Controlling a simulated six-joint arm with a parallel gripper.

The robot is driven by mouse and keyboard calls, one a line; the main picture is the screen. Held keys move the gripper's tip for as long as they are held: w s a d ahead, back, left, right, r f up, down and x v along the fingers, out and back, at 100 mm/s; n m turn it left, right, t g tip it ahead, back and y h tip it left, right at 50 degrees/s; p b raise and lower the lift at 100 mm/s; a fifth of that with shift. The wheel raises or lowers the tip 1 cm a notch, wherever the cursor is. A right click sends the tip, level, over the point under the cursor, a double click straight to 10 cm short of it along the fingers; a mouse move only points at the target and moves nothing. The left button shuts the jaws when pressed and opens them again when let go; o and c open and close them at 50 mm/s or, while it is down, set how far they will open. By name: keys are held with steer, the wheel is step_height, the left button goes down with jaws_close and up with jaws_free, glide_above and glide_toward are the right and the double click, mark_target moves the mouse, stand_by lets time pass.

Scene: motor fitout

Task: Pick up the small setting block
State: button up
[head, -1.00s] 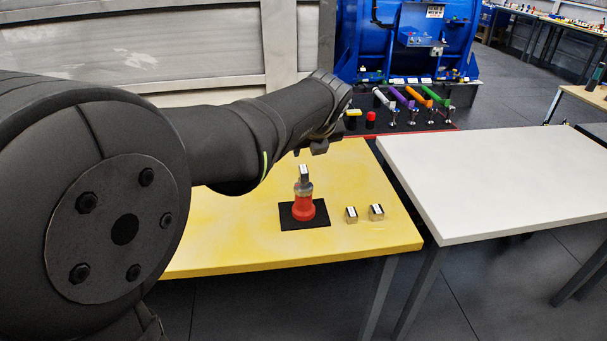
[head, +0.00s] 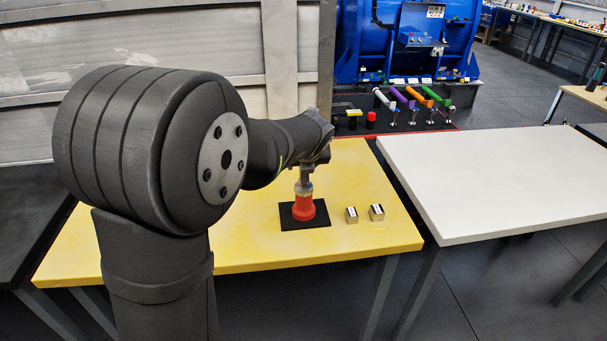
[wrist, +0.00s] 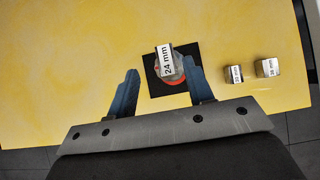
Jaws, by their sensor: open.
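A metal block labelled "24 mm" (wrist: 167,63) sits on top of the red stand (head: 303,208), which is on a black mat (head: 318,222). Two smaller-looking metal blocks stand on the yellow table to the right: the left one (head: 351,214) is the smaller, the right one (head: 377,211) a little larger. They also show in the wrist view, left one (wrist: 234,74) and right one (wrist: 267,67); their labels are too small to read surely. My gripper (wrist: 161,66) is open above the stand, its fingers either side of the 24 mm block, the right finger closer. Contact cannot be told.
The yellow table (head: 250,250) is otherwise clear. A white table (head: 490,185) stands to the right across a gap. Behind, a dark bench holds coloured handles and a red cap (head: 370,118), before a blue machine (head: 410,45).

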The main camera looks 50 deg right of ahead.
steer(key=shift+s+d+x, duration=0.1)
steer(key=shift+s+x, duration=0.1)
steer(key=shift+x, duration=1.1)
steer(key=shift+s+d+x, duration=0.15)
steer(key=shift+x, duration=1.1)
jaws_close()
